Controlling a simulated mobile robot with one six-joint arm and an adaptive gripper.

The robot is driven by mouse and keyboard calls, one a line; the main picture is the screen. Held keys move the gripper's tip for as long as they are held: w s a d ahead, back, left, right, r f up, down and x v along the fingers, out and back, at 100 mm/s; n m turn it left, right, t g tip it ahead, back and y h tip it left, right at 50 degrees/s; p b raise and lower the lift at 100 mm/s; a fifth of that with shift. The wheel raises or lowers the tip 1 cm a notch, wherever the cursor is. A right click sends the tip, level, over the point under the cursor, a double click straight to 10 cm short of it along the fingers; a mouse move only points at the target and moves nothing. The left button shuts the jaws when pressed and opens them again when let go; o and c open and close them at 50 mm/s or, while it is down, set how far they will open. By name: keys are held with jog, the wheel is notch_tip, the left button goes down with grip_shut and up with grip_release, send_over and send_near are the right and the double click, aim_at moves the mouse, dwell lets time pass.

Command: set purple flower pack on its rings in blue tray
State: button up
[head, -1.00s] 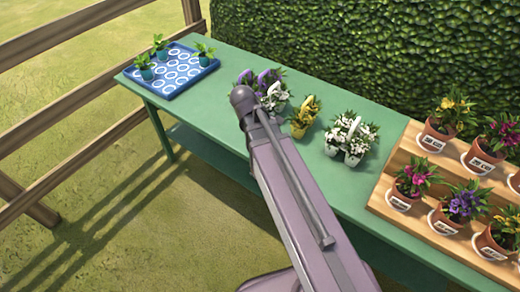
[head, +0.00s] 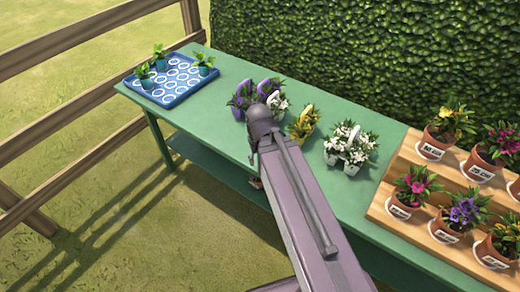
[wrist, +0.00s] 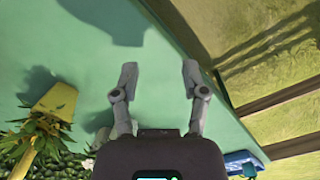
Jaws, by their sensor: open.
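The purple flower pack (head: 241,97) stands on the green table in the head view, left of the white and yellow flowers. My arm hides part of this group, and I cannot make the purple pack out in the wrist view. The blue tray (head: 192,88) with white rings lies at the table's far left end; its edge also shows in the wrist view (wrist: 243,160). My gripper (wrist: 159,76) is open and empty above bare table, its fingers spread apart. In the head view my arm hides most of the gripper.
Three green plants in teal pots (head: 161,65) stand in the tray. A yellow flower pack (head: 303,123) and a white flower pack (head: 350,148) stand to the right. A wooden stepped stand (head: 420,215) holds several potted flowers. Table between tray and packs is clear.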

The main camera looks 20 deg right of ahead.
jog(key=w+h, duration=0.1)
jog(key=w, duration=0.2)
jog(key=w+d+m+h, duration=0.1)
jog(key=w+h, duration=0.1)
jog(key=w+d+m+t+h, duration=0.1)
jog(key=w, duration=0.2)
jog(key=shift+w+d+r+b, duration=0.25)
jog(key=shift+w+r+b, duration=0.05)
jog(key=shift+w+r, duration=0.05)
jog(key=w+a+r+m+t+h, duration=0.1)
jog(key=w+r+h, duration=0.3)
jog(key=w, duration=0.5)
jog(key=w+a+r+m+t+h+b, duration=0.1)
jog(key=w+a+r+m+t+h, duration=0.1)
jog(key=w+r+h, duration=0.3)
jog(key=w+r+m+t, duration=0.1)
jog(key=w, duration=0.3)
jog(key=shift+w+a+r+t, duration=0.15)
jog(key=shift+r+t, duration=0.05)
jog(key=shift+t, duration=0.2)
jog(key=shift+f, duration=0.1)
jog(key=b+x, duration=0.2)
jog(key=x, duration=0.5)
jog(key=shift+w+b, duration=0.1)
jog(key=shift+b, duration=0.2)
jog(key=shift+x, duration=0.8)
